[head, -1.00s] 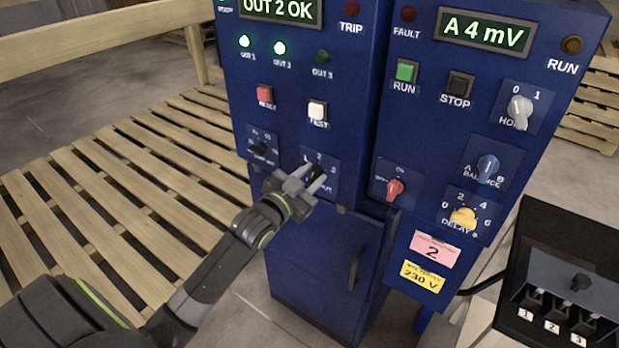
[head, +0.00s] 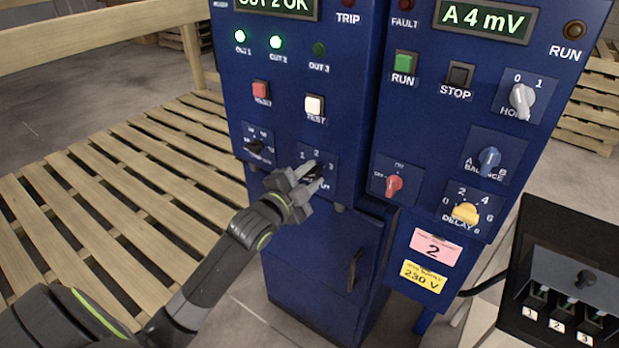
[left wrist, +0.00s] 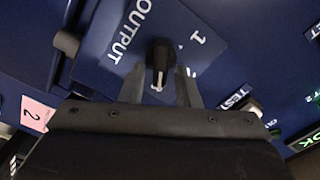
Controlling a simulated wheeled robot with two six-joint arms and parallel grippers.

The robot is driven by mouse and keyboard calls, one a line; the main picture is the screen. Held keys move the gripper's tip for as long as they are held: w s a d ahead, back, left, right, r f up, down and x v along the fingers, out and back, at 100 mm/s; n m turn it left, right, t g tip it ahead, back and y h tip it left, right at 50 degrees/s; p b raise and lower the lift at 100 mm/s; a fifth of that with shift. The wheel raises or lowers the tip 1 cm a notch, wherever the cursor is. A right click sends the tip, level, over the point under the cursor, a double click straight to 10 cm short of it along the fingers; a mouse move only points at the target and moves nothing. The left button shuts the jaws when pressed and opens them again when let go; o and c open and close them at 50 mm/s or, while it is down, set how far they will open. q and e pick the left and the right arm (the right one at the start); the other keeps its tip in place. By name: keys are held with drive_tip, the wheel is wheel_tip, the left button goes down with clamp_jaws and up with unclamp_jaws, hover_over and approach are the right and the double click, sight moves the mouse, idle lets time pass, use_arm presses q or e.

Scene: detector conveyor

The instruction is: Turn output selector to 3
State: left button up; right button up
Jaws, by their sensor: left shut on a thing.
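The output selector (head: 314,169) is a black knob on the lower part of the left blue cabinet, with 1, 2 and 3 around it. It also shows in the left wrist view (left wrist: 160,58), beside the OUTPUT label and the number 1. My left gripper (head: 312,178) is shut on the knob, with one finger on each side in the left wrist view (left wrist: 160,88). A pale mark on the knob faces the gripper there; I cannot tell for sure which number it points to. My right gripper is not in view.
The OUT 1 (head: 240,36) and OUT 2 (head: 276,42) lamps glow; the OUT 3 lamp (head: 319,49) is dark. The red button (head: 260,90) and white TEST button (head: 314,104) sit above the selector. A red knob (head: 394,184) is to its right.

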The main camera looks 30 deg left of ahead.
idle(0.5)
use_arm(q)
drive_tip(key=o, duration=0.6)
drive_tip(key=s+a, duration=0.1)
drive_tip(key=s, duration=1.6)
drive_tip(key=shift+s+a, duration=0.2)
